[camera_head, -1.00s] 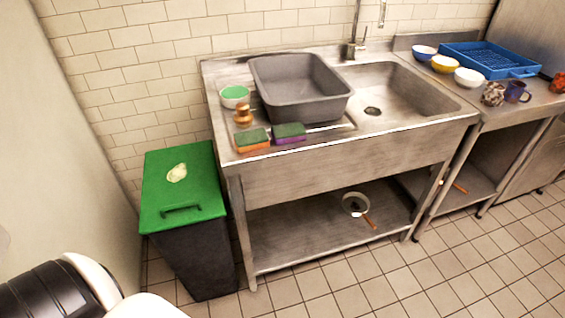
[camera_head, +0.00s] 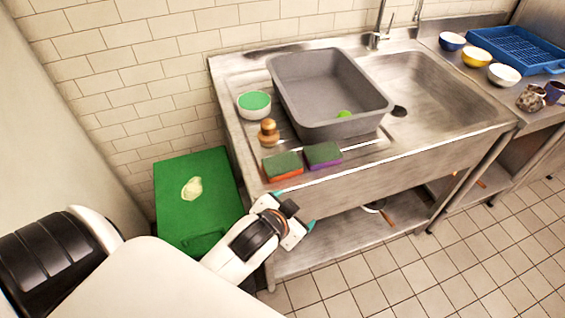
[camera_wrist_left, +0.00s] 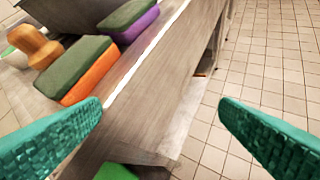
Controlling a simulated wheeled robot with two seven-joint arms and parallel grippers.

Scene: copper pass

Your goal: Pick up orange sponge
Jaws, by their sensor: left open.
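The orange sponge (camera_head: 283,166), with a dark green scouring top, lies on the steel drainboard near its front edge. It also shows in the left wrist view (camera_wrist_left: 88,80), at upper left. My left gripper (camera_head: 290,217) is in front of the counter edge, a little below and nearer than the sponge, not touching it. Its teal fingers (camera_wrist_left: 165,125) are spread wide and empty. A purple sponge (camera_head: 323,155) with a green top lies just right of the orange one. My right gripper is not in view.
A wooden-handled brush (camera_head: 268,133) and a white bowl with green contents (camera_head: 254,104) stand behind the sponge. A grey tub (camera_head: 330,95) is behind the sponges. A green-lidded bin (camera_head: 195,205) stands left of the counter. The counter's front edge (camera_head: 400,160) is close to the gripper.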

